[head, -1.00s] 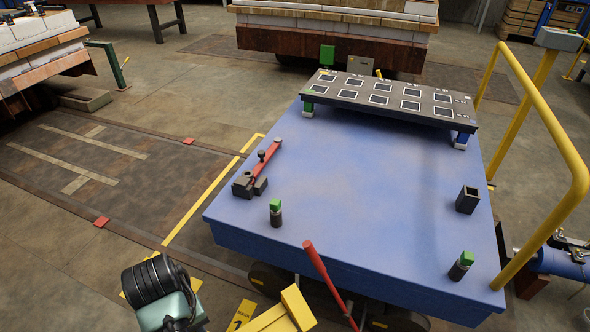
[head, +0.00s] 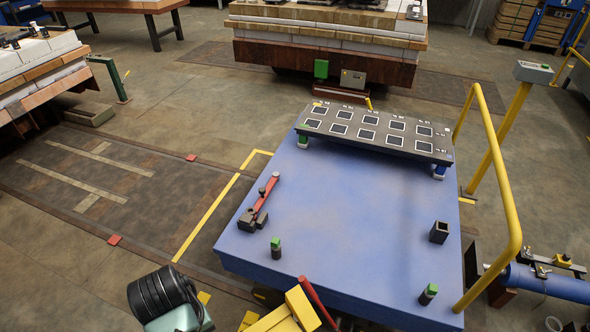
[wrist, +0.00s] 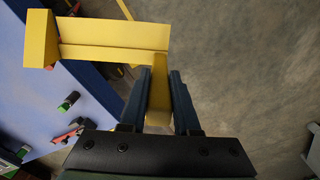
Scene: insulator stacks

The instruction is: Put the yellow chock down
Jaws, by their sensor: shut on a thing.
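The yellow chock (wrist: 115,35) is in my gripper (wrist: 159,76), seen in the wrist view. Both dark fingers are shut on its narrow yellow bar, and a wider plate and a block end extend forward and left. The chock also shows in the head view (head: 296,312) at the bottom edge, in front of the blue cart. It is held in the air; its height above the floor is hard to judge. In the head view my gripper's fingers cannot be made out.
The blue cart (head: 340,215) carries a dark panel of square pads (head: 375,130), a red-handled tool (head: 262,200) and green-capped posts. A yellow handrail (head: 500,170) stands at its right. A red lever (head: 318,300) rises beside the chock. Open floor (head: 60,250) lies left.

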